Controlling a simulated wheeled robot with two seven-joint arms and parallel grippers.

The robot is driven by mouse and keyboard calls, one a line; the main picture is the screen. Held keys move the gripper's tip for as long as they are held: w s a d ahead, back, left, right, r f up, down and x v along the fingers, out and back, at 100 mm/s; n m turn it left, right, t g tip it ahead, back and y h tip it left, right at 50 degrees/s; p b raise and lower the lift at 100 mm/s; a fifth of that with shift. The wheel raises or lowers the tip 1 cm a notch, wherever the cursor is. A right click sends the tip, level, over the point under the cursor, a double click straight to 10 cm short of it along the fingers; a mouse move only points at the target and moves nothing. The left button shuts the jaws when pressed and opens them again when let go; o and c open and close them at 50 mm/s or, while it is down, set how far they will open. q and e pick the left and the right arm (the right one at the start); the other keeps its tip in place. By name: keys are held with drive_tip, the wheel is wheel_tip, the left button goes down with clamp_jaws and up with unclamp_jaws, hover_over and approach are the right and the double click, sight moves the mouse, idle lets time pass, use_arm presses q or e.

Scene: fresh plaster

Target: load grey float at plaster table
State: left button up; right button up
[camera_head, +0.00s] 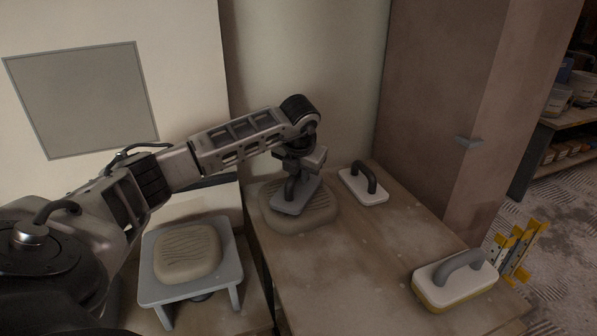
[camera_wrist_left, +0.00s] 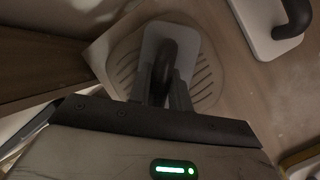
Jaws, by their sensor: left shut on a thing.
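My left gripper (camera_head: 301,168) is shut on the dark handle of the grey float (camera_head: 293,201), a flat grey plate. The float is over a round beige mound of plaster (camera_head: 322,216) on the brown table (camera_head: 345,268). I cannot tell whether its plate touches the plaster. In the left wrist view my left gripper (camera_wrist_left: 165,92) grips the handle, and the grey float's plate (camera_wrist_left: 184,47) lies over the ridged plaster (camera_wrist_left: 203,80). My right gripper does not show.
A yellow-edged float (camera_head: 455,284) with a grey handle stands at the table's right. A grey stand (camera_head: 156,282) on the left bears another ridged plaster pile (camera_head: 188,252). The table's front middle is clear.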

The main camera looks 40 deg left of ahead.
use_arm(q)
drive_tip(key=shift+f+b, duration=0.4)
drive_tip(key=shift+f, duration=0.05)
idle(1.5)
drive_tip(key=shift+r+p, duration=2.5)
drive_tip(key=shift+r, duration=1.1)
drive_tip(key=shift+f, duration=0.1)
